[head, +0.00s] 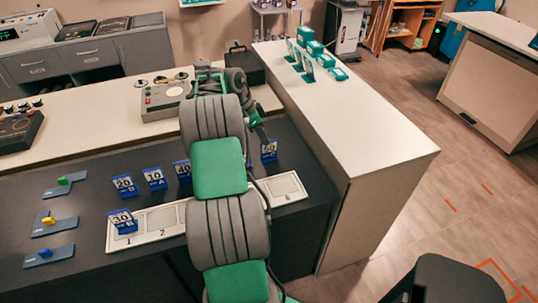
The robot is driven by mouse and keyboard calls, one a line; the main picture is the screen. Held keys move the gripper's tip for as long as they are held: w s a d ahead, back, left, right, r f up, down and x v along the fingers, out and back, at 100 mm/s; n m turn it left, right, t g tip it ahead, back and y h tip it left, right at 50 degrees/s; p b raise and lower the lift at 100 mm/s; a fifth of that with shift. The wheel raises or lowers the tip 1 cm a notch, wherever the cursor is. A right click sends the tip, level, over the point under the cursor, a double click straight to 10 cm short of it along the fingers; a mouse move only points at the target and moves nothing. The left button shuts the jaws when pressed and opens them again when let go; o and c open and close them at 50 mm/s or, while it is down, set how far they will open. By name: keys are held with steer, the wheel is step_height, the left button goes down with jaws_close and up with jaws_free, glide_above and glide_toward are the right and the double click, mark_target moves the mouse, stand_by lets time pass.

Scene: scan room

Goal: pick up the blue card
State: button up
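Several blue-and-white numbered cards stand on the dark counter. One reads 20 (125,186), one 10 (154,179), one 40 (182,171); another card (269,151), its number hard to read, stands right of my arm. A card reading 30 (122,221) stands on slot 1 of a white numbered tray (160,236). I cannot tell which card is meant. My arm crosses the middle and hides part of the counter and tray. A green and dark part at its far end, likely my gripper (258,130), is above and near the right card; its fingers are not clear.
Flat plates with a green piece (64,181), a yellow piece (48,220) and a blue piece (45,253) lie at the left. A grey device (163,100) stands behind. A white-topped counter (345,125) bounds the right. A dark stool (445,280) stands at lower right.

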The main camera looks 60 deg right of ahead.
steer(key=p, duration=0.2)
glide_above(269, 157)
steer(key=f, duration=0.5)
steer(key=shift+w+d+f, duration=0.1)
steer(key=shift+d+f, duration=0.25)
steer(key=shift+f, duration=0.05)
steer(key=shift+a, duration=0.1)
jaws_close()
stand_by(0.5)
